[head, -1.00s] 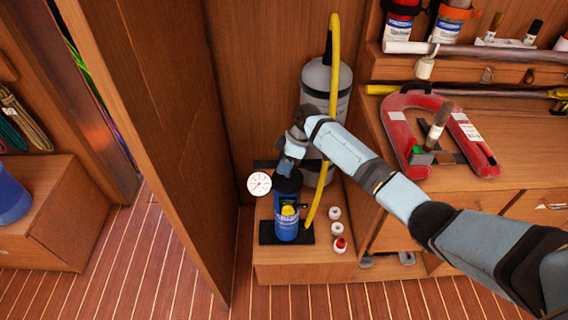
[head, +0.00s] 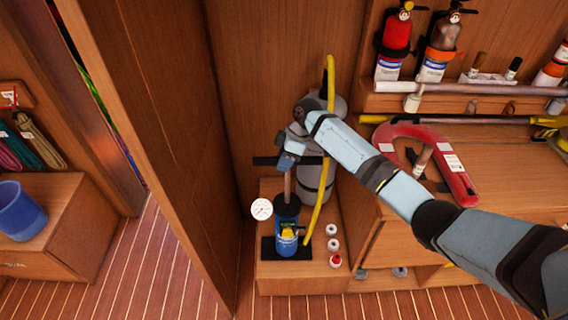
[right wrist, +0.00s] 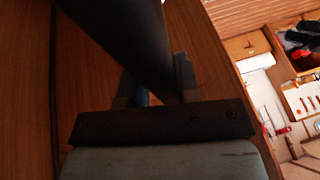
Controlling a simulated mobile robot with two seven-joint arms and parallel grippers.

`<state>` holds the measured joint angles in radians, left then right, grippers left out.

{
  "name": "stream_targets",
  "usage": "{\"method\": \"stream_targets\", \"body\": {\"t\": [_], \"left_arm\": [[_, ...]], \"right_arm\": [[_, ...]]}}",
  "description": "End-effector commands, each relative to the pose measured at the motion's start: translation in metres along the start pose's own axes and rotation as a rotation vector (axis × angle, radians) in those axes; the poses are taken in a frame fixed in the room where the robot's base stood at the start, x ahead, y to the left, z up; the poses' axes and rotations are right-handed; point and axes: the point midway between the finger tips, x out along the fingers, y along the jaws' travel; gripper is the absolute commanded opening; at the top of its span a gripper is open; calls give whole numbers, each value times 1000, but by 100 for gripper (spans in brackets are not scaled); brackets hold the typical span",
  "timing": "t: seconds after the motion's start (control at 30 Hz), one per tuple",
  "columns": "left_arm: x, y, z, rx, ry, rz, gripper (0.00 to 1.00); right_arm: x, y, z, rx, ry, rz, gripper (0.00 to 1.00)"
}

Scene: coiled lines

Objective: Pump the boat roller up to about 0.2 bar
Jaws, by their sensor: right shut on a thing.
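The blue pump (head: 287,228) stands upright on a black foot plate (head: 268,247) on a low wooden ledge. Its rod (head: 287,187) shows above the barrel, under a black crossbar handle (head: 264,161). My right gripper (head: 287,160) is shut on the handle; a dark bar (right wrist: 120,40) fills much of the right wrist view near the fingers (right wrist: 153,88). The white gauge (head: 262,209) is left of the pump; its reading is too small to tell. My left gripper is out of view.
Several small white and red caps (head: 333,244) lie right of the pump. A tall wooden panel (head: 165,130) closes off the left side. A red horseshoe buoy (head: 455,178) lies on the counter to the right, below a rack with extinguishers (head: 397,32).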

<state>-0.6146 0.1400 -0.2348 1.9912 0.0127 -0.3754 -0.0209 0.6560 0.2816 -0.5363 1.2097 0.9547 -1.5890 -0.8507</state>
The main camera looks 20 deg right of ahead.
Motion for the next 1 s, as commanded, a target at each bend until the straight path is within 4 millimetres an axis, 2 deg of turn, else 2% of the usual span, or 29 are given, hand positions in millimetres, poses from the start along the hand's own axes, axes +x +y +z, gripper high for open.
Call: {"method": "stream_targets", "body": {"t": [0.03,0.23,0.4,0.77,0.8,0.9,1.0], "left_arm": [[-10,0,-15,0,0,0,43],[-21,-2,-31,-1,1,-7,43],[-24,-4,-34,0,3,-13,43],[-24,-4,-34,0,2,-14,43],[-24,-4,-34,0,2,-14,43],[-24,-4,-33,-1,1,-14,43],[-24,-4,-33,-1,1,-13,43]], "right_arm": [[-21,-3,-8,1,3,3,0],[-45,-8,-18,2,3,3,0],[-52,-10,-22,1,3,2,0],[-52,-10,-21,2,3,2,0],[-52,-10,-21,2,3,2,34],[-52,-10,-21,1,3,2,55],[-51,-10,-21,1,2,1,55]]}}
